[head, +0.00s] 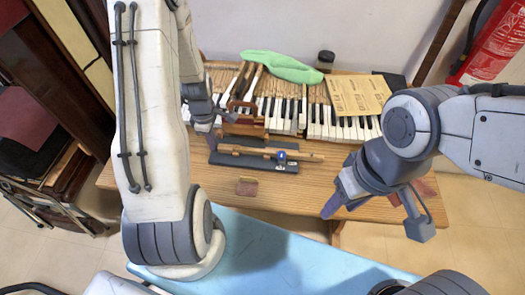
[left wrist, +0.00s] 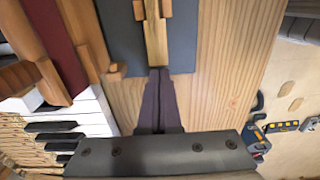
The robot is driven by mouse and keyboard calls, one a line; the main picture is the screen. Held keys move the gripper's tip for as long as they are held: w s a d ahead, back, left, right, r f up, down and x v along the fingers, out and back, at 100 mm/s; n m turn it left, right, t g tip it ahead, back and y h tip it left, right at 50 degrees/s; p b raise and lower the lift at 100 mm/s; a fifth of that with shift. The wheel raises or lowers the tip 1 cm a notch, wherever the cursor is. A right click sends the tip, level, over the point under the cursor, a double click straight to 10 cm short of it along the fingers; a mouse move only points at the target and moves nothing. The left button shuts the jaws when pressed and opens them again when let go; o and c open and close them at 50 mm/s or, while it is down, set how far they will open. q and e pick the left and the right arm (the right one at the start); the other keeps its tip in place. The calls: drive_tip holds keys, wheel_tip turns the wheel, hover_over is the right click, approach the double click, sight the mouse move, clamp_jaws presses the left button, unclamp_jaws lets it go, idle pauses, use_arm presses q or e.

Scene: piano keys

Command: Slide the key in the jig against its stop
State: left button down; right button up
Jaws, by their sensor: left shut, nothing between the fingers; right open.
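The jig (head: 228,159) is a dark grey plate on the wooden bench, in front of the keyboard. A blue round part (head: 281,156) sits at the key's side; I cannot make out the stop. My left gripper (head: 212,138) is shut and empty at the jig's left end. In the left wrist view its fingertips (left wrist: 157,73) are at the end of the key (left wrist: 156,45), touching or nearly so. My right gripper (head: 376,212) is open and empty over the bench's front right edge.
The piano keyboard (head: 316,120) runs behind the jig, with a reddish-brown wooden block (head: 243,124) between. A green cloth (head: 282,66), a yellow sheet (head: 357,95) and a dark jar (head: 325,60) lie further back.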

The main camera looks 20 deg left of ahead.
use_arm(q)
drive_tip(key=shift+a, duration=0.2)
wheel_tip(320, 180, up, 7)
drive_tip(key=p, duration=0.6)
idle(0.5)
